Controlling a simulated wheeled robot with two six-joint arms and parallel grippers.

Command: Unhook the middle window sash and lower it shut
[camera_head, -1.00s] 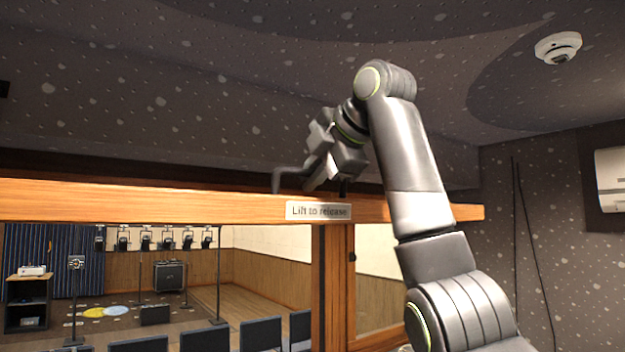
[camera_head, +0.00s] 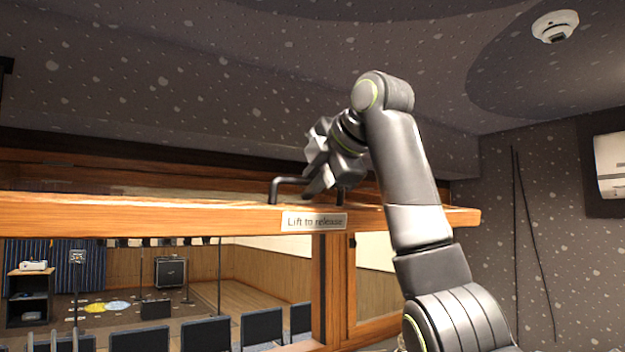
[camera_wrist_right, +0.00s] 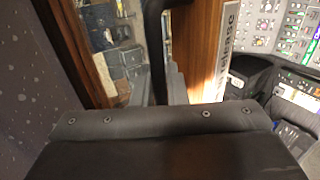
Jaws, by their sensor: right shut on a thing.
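The middle sash's wooden rail (camera_head: 150,214) runs across the head view, with a white "Lift to release" label (camera_head: 314,222). A dark bar handle (camera_head: 290,182) stands on top of the rail. My right gripper (camera_head: 322,182) is shut on this handle near its right part; the fingers partly hide it. The wrist view shows the dark handle (camera_wrist_right: 156,50) beside the wooden rail (camera_wrist_right: 186,45) and label (camera_wrist_right: 226,45), beyond my gripper's dark body. No hook can be made out. My left gripper is out of view.
A wooden upright (camera_head: 332,285) stands below the rail. Through the window are chairs (camera_head: 205,333), a dark cabinet (camera_head: 30,295) and a speaker (camera_head: 171,272). A control desk (camera_wrist_right: 290,45) with lit buttons shows in the wrist view. The ceiling is close above my arm.

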